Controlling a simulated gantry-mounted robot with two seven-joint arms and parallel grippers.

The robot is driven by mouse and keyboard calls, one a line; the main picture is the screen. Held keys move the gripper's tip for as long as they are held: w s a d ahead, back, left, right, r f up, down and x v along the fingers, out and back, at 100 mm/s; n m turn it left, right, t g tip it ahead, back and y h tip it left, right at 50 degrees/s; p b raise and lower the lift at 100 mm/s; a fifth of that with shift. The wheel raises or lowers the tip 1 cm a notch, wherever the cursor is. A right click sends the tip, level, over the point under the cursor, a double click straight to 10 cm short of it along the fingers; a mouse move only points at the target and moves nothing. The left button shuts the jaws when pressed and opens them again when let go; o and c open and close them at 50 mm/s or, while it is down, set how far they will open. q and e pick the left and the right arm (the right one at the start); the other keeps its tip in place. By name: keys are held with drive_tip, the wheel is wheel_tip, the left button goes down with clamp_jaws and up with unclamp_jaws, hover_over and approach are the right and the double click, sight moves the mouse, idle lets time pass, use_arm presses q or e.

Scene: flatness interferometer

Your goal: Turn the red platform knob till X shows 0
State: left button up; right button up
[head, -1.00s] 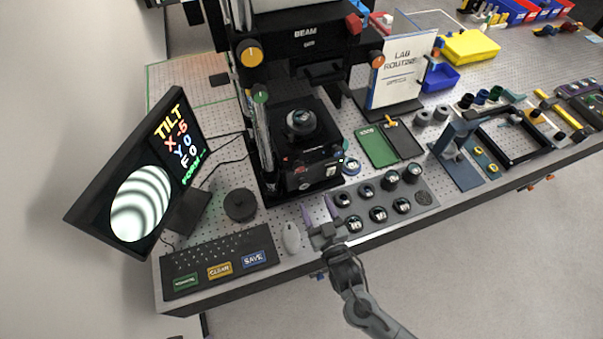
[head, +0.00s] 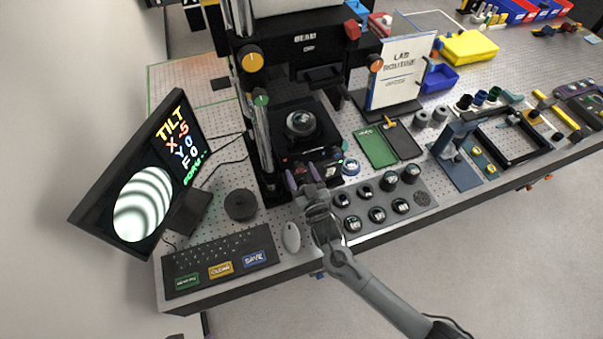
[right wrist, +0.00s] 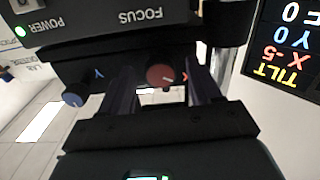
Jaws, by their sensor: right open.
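The red platform knob (right wrist: 160,75) shows in the right wrist view, with a red X beside it. My right gripper (right wrist: 158,88) is open, its two dark fingers on either side of the knob with gaps visible; I cannot tell how far the tips reach along it. In the head view my right gripper (head: 303,178) is at the front of the black platform, and the knob cannot be made out there. The monitor (head: 140,180) shows TILT, X at what looks like -5, Y 0, F 0, and curved fringes. My left gripper is not in view.
A blue knob (right wrist: 75,98) marked Y sits beside the red one. The FOCUS and POWER panel (right wrist: 120,20) lies close by. In the head view, a holder with several dark round pieces (head: 425,198) stands right of the gripper, and a mouse (head: 291,237) and keyboard (head: 215,262) lie left.

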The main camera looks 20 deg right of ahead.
drive_tip(key=shift+c, duration=0.8)
drive_tip(key=c, duration=0.9)
drive_tip(key=shift+m, duration=0.4)
